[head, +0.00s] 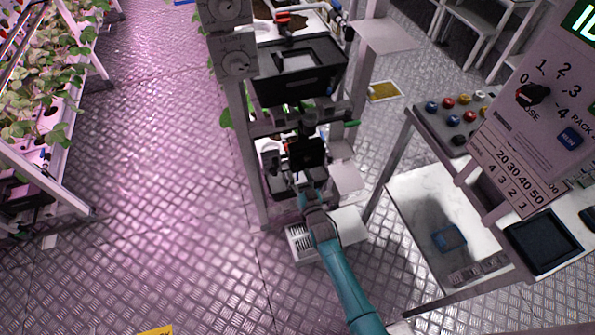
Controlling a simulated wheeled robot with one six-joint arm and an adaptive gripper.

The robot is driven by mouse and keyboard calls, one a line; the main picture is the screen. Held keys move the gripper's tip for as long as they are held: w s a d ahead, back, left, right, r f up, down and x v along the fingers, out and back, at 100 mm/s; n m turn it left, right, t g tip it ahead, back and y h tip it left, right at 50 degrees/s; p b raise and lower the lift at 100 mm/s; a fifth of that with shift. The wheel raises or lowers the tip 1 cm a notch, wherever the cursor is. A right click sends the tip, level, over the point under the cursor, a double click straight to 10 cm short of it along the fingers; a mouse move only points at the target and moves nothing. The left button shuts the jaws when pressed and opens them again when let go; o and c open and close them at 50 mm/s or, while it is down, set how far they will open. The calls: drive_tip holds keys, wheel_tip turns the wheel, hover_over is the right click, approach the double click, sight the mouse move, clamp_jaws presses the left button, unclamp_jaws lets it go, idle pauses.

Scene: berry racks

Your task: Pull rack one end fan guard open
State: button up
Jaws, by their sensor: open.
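The end of a rack (247,150) stands upright in the middle of the head view, with grey posts and dials at its top. A white box with a slatted grille (300,243) sits low at its foot, and a pale flat panel (348,227) is beside it. I cannot tell for sure which part is the fan guard. My teal arm reaches up from the bottom to the rack end. My gripper (307,150) is dark and open in front of the rack's lower part. The arm hides part of the rack, and whether the fingers touch anything is unclear.
A dark tray (298,72) sits on the rack above my gripper. At right stands a control panel (535,110) with a knob, beside a bench with colored buttons (462,108) and a blue item (449,237). A planted rack (45,110) is at left. The metal floor between is clear.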

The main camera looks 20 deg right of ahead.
drive_tip(key=shift+w, duration=1.15)
clamp_jaws()
